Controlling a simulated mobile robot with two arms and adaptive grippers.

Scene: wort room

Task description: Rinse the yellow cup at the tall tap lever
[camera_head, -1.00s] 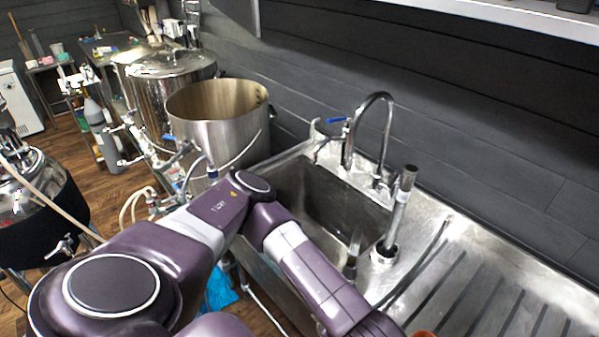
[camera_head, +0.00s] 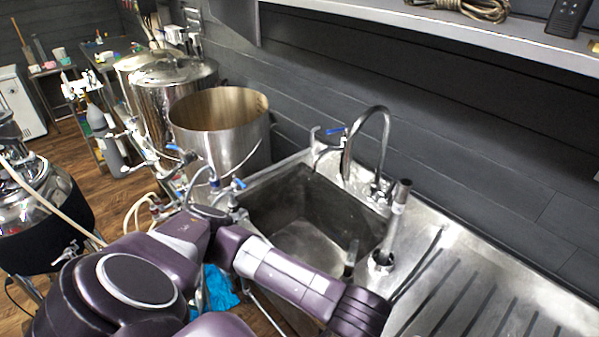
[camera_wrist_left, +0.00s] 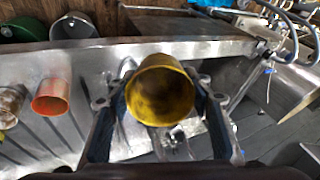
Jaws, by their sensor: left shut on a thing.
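The yellow cup (camera_wrist_left: 160,92) is between the two fingers of my left gripper (camera_wrist_left: 158,104) in the left wrist view, its open mouth facing the camera. The gripper is shut on it. In the head view my left forearm reaches across the front of the sink, and the gripper and cup are below the picture edge. The tall curved tap (camera_head: 386,135) stands behind the sink (camera_head: 310,215). A blue lever (camera_head: 334,131) shows beside its neck. My right gripper is not in view.
An upright metal pipe (camera_head: 396,215) stands at the sink's right edge, by the ribbed drainboard (camera_head: 470,290). A large open pot (camera_head: 220,125) is left of the sink. A shelf (camera_head: 480,30) overhangs the back.

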